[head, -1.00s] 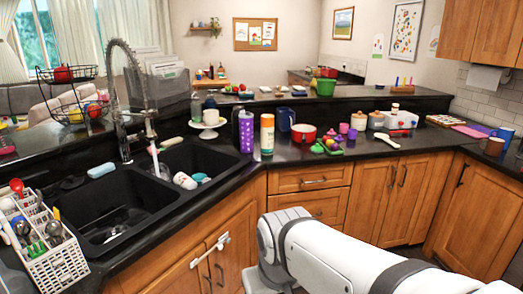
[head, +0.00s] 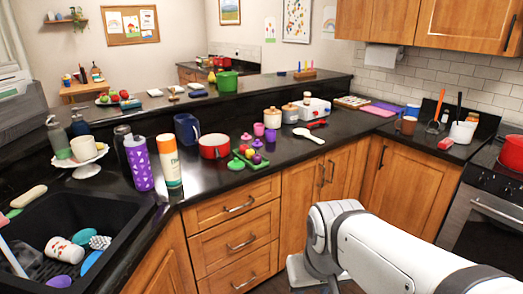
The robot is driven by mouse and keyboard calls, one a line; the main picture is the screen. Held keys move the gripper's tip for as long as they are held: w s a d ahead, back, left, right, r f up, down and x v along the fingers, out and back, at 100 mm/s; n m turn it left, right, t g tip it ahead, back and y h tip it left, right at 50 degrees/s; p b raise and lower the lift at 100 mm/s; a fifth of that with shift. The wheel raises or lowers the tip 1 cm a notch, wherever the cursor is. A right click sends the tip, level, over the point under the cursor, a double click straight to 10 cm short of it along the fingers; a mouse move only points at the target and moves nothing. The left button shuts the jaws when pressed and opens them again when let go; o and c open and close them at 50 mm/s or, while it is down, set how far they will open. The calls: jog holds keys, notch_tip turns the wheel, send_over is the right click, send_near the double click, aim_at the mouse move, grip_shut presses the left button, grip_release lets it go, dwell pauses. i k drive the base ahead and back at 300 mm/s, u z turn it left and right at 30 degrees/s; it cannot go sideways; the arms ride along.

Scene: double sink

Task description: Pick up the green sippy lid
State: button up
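A small group on the counter holds a pink cup (head: 258,129), a purple cup (head: 270,135) and small purple lid-like pieces (head: 236,164). My white arm reaches in at the lower right, in front of the cabinets. Its gripper fingers do not show.
A red pot (head: 214,147), blue pitcher (head: 187,129), white-and-orange bottle (head: 169,162) and purple bottle (head: 138,164) stand left of the group. A white spoon (head: 309,135) lies to its right. The black sink (head: 117,206) is at left. Counter (head: 350,136) right of the spoon is fairly clear.

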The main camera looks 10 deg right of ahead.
aim_at(235, 165)
jog(key=i, duration=1.65)
jog(key=u, duration=0.8)
jog(key=k, duration=0.85)
jog(key=u, duration=0.15)
jog(key=i, duration=0.85)
jog(key=z, duration=0.05)
